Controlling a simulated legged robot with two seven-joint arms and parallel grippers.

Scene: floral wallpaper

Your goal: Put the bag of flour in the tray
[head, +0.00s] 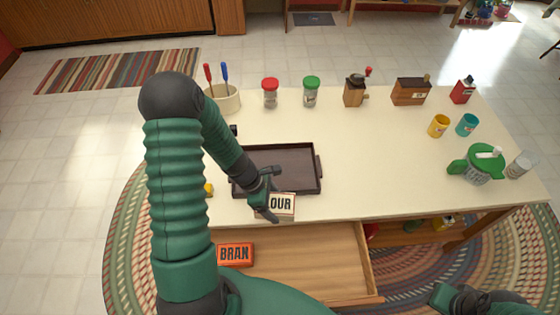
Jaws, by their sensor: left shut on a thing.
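The bag of flour (283,204), pale with dark letters, is at the near edge of the counter, just in front of the tray. My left gripper (266,203) is shut on it and covers its left part. I cannot tell whether the bag touches the counter. The dark brown tray (300,154) lies on the counter behind the bag, and no object shows in its visible part; my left forearm hides its left part. My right gripper (445,298) is at the bottom right, away from the counter; its fingers are unclear.
An open drawer (315,262) below the counter holds an orange BRAN box (236,254). A utensil crock (228,99), red-lidded jar (270,96), green-lidded jar (311,95) and grinder (355,92) line the back.

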